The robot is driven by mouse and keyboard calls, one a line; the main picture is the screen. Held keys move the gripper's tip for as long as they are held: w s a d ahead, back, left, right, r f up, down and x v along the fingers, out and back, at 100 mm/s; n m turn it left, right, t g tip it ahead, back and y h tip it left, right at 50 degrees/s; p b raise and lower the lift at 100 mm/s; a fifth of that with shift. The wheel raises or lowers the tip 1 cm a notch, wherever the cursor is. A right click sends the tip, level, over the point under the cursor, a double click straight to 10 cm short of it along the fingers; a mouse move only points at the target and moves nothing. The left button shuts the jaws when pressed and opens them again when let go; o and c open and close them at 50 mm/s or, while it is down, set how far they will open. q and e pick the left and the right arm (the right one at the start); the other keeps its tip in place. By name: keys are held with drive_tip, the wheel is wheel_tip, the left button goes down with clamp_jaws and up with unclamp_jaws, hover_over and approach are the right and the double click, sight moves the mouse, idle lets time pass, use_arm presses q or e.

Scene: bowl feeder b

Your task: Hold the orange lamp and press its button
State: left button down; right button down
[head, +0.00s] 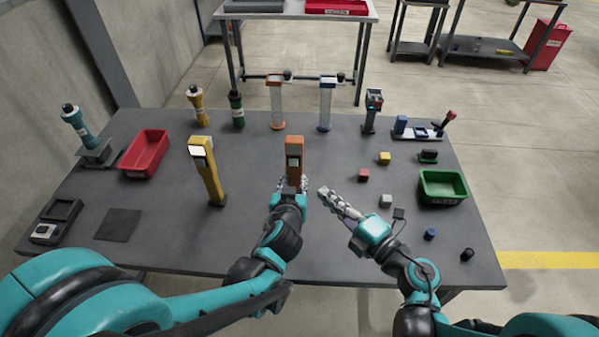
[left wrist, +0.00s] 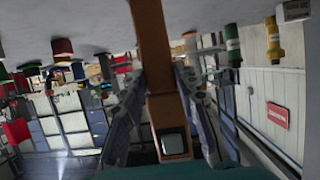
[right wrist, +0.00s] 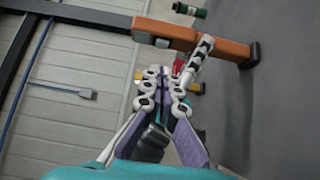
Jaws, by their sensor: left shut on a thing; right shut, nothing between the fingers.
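The orange lamp (head: 294,147) stands upright at the middle of the table; its square panel looks dark. My left gripper (head: 291,187) is shut on its post from the front. The right wrist view shows the orange lamp (right wrist: 228,49) lying sideways in the picture, beyond my right fingertips (right wrist: 166,78).
A yellow lamp (head: 211,183) with a bright white panel stands to the left. A red bin (head: 146,155) and a green bin (head: 443,187) sit at either side. Small cubes, such as a red one (head: 364,175), lie right of my right gripper. Two clear tubes stand behind.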

drive_tip(key=shift+f, duration=0.1)
approach(289, 163)
drive_tip(key=x, duration=0.5)
drive_tip(key=shift+w+a, duration=0.3)
drive_tip(key=shift+w, duration=0.1)
